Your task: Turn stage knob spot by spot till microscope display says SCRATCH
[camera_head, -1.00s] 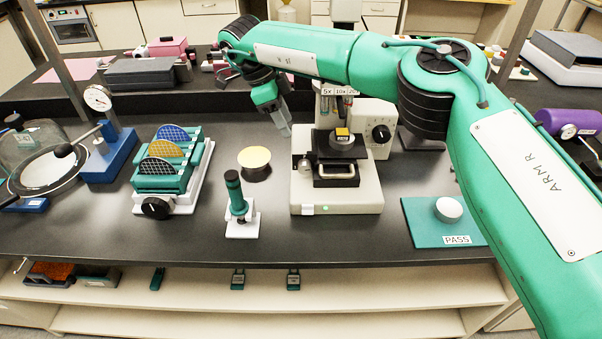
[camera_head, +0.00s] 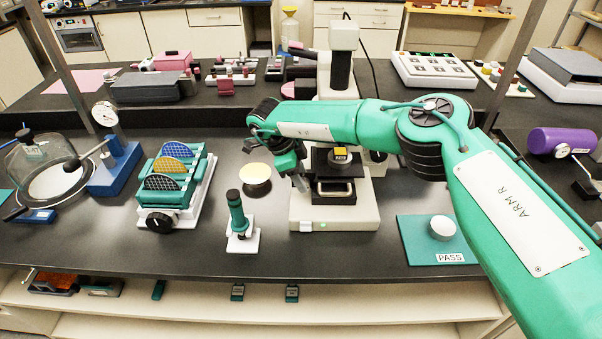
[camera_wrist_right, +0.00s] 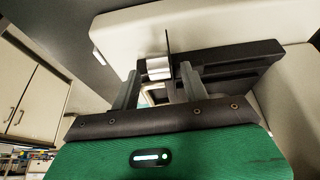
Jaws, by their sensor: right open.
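The microscope (camera_head: 362,212) stands at the middle of the bench, with a small gold sample on its dark stage (camera_head: 335,168). My right arm crosses in front of its upper body and hides the objectives. My right gripper (camera_head: 300,184) is open, pointing down at the left side of the stage. In the right wrist view, a pale, ridged cylinder that looks like the stage knob (camera_wrist_right: 158,68) shows between and just beyond the two fingers (camera_wrist_right: 160,88); contact cannot be told. No readable microscope display shows. My left gripper is out of view.
Left of the microscope are a gold-topped disc (camera_head: 256,172), a green-handled tool on a white stand (camera_head: 238,222) and a wafer rack (camera_head: 170,195). A green PASS mat (camera_head: 412,240) lies to the right. Bare bench lies along the front.

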